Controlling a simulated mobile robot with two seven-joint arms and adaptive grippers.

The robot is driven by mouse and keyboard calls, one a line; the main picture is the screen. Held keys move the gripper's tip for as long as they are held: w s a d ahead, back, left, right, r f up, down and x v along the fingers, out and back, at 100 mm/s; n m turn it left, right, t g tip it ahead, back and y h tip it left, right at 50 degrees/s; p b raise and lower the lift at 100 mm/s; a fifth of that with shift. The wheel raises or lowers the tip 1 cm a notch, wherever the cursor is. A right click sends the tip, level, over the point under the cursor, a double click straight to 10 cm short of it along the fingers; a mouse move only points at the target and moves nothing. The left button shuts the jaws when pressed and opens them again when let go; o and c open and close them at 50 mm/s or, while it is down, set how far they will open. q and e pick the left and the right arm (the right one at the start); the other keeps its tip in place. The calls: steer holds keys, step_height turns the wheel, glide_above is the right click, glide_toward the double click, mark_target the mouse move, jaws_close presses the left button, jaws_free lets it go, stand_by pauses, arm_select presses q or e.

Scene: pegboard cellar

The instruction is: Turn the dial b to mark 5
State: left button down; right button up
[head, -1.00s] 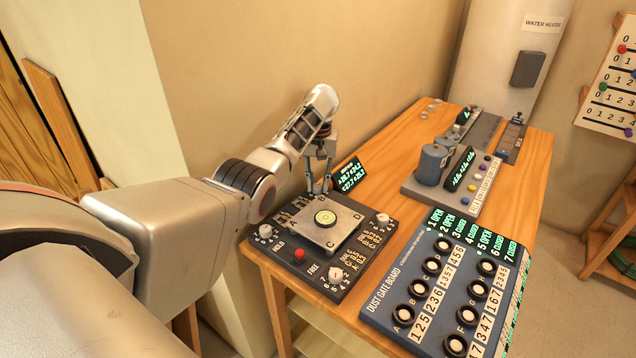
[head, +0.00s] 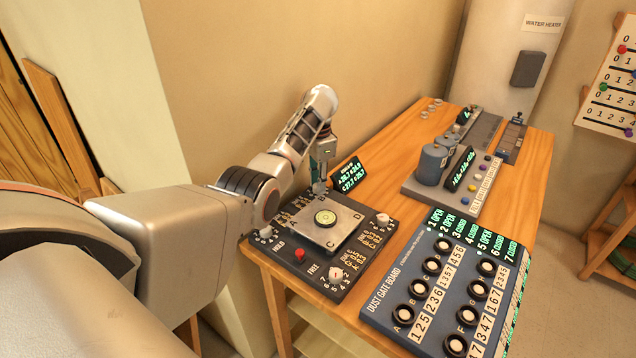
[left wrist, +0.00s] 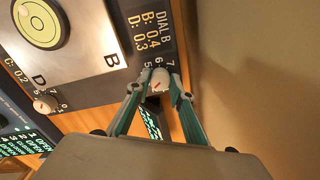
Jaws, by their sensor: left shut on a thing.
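Dial b (left wrist: 160,78) is a small white knob with a red line on it, at the B corner of a dark panel (head: 313,283). In the left wrist view, the label "DIAL B" stands beside it and marks such as 5 and 7 show around it. I cannot tell exactly which mark the red line meets. My left gripper (head: 319,187) is at the panel's back corner, its teal fingers (left wrist: 157,90) shut on the knob from both sides. In the head view, the gripper hides the knob. My right gripper is not in view.
A tilting plate with a round bubble level (head: 325,217) sits mid-panel, close to the gripper. A small green-lit display (head: 348,175) stands right beside it. The wall is close behind. The dust gate board (head: 375,318) lies to the right.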

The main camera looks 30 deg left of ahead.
arm_select(q)
steer(key=shift+r+m, duration=0.1)
steer(key=shift+m, duration=2)
steer(key=c, duration=1.8)
jaws_free()
step_height(320, 180, up, 12)
